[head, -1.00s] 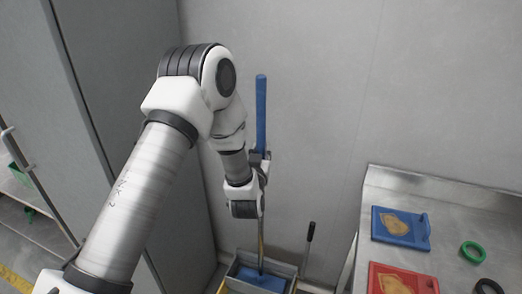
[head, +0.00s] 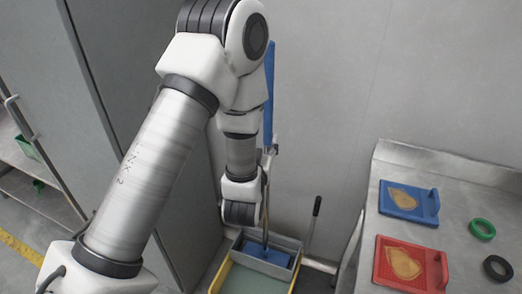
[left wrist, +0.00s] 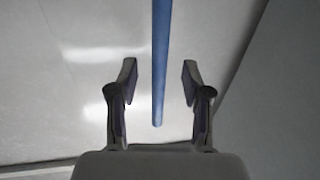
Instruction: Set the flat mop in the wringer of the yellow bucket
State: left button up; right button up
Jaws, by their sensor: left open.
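The flat mop stands nearly upright with its blue handle (head: 270,95) against the wall side. Its flat blue head (head: 268,250) sits in the grey wringer (head: 262,266) of the yellow bucket (head: 219,274). My left gripper (head: 267,152) is at the mop's shaft, partly hidden by its own wrist. In the left wrist view, its two fingers (left wrist: 158,88) are apart, with the blue handle (left wrist: 160,60) between them and a gap on each side. My right gripper is not in view.
A black-gripped lever (head: 316,206) rises beside the wringer. A steel counter (head: 455,215) at right holds a blue board (head: 425,205), a red board (head: 425,262) and two rings. A grey cabinet (head: 135,110) stands at left.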

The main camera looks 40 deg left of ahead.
pick_arm(q)
jog(key=s+d+f+m+g+h, duration=0.1)
jog(key=s+d+f+g+h, duration=0.2)
jog(key=f, duration=0.7)
jog(key=s+d+f+m+g+h, duration=0.15)
jog(key=s+f+g, duration=0.3)
jog(key=f, duration=0.55)
jog(key=s+d+f+m+g+h, duration=0.1)
jog(key=s+d+f+g, duration=0.1)
jog(key=s+f+g, duration=0.2)
jog(key=s+d+f+m+g+h, duration=0.1)
jog(key=s+f+g, duration=0.4)
jog(key=s+f, duration=0.5)
jog(key=s+d+h, duration=0.1)
jog(key=s+d, duration=0.1)
jog(key=s, duration=0.5)
jog(key=shift+d, duration=0.15)
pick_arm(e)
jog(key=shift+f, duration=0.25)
pick_arm(q)
jog(key=shift+w, duration=0.15)
